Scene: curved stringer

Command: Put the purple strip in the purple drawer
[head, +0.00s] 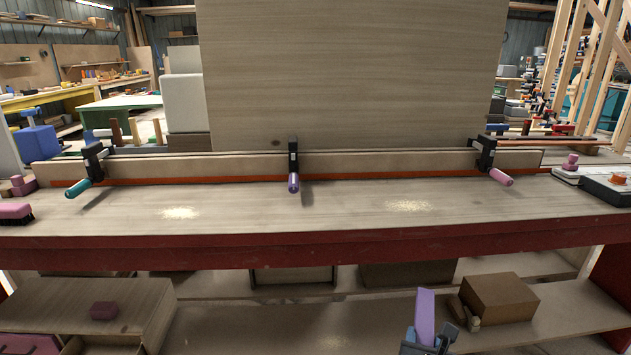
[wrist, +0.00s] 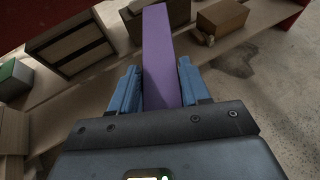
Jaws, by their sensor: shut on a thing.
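The purple strip (head: 425,313) is a long flat bar held in my gripper (head: 430,334), low in the head view, in front of the workbench. In the wrist view the strip (wrist: 160,55) runs away from me between the two blue fingers of my gripper (wrist: 157,72), which are shut on it. Its near end is hidden by the gripper body.
The workbench top (head: 350,215) has a red front edge and carries a long clamped strip with several clamps. Below, a cardboard box (head: 499,297) stands right of the strip.

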